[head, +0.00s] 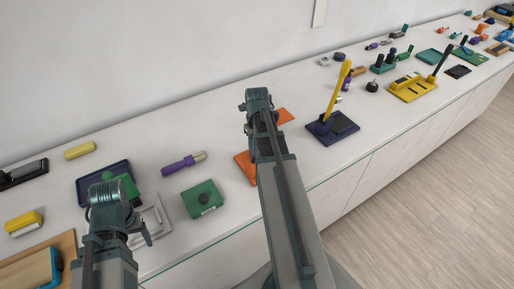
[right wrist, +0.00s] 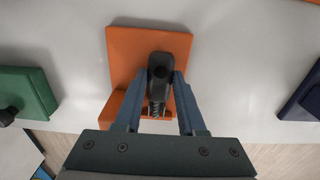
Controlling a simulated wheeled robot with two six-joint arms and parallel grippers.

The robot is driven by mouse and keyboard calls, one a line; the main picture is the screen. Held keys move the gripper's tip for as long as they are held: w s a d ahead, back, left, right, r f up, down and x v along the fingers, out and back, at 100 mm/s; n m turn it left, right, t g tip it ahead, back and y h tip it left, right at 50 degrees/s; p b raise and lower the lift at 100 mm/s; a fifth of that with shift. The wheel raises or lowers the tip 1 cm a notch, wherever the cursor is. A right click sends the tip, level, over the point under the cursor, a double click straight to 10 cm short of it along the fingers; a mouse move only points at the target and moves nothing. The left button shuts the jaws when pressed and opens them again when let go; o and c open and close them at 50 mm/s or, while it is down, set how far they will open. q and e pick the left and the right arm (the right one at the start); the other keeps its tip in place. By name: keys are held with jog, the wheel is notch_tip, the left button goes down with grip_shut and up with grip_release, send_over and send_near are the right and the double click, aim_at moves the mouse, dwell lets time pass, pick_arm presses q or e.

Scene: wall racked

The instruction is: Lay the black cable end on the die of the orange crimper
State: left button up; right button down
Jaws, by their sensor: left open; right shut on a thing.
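The orange crimper (right wrist: 149,42) lies on the counter below my right gripper (right wrist: 160,78) in the right wrist view. My right gripper is shut on a dark piece that I take for the black cable end (right wrist: 160,66), with a round black tip and a ribbed stem. It is over the crimper; I cannot tell whether it touches the die, which is hidden. In the head view my right arm covers the middle of the orange crimper (head: 245,168). My left gripper (head: 112,205) is open over the counter at the left; its fingers are mostly hidden.
A green block (head: 202,198) and a purple tool (head: 183,163) lie between my arms. A dark blue base (head: 332,128) with an upright yellow lever stands right of the crimper. A blue tray (head: 90,180) is near my left gripper. The counter's front edge runs close by.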

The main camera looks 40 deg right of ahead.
pick_arm(q)
jog(key=shift+f+b, duration=0.55)
jog(key=shift+f, duration=0.05)
pick_arm(e)
jog(key=shift+f, duration=0.55)
jog(key=shift+c, duration=2.1)
grip_release()
pick_arm(q)
jog(key=shift+r, duration=0.15)
pick_arm(e)
jog(key=shift+r, duration=0.1)
pick_arm(q)
notch_tip(320, 180, up, 14)
jog(key=p, duration=1.4)
jog(key=shift+f, duration=0.2)
pick_arm(e)
notch_tip(320, 180, up, 14)
jog(key=shift+f, duration=0.2)
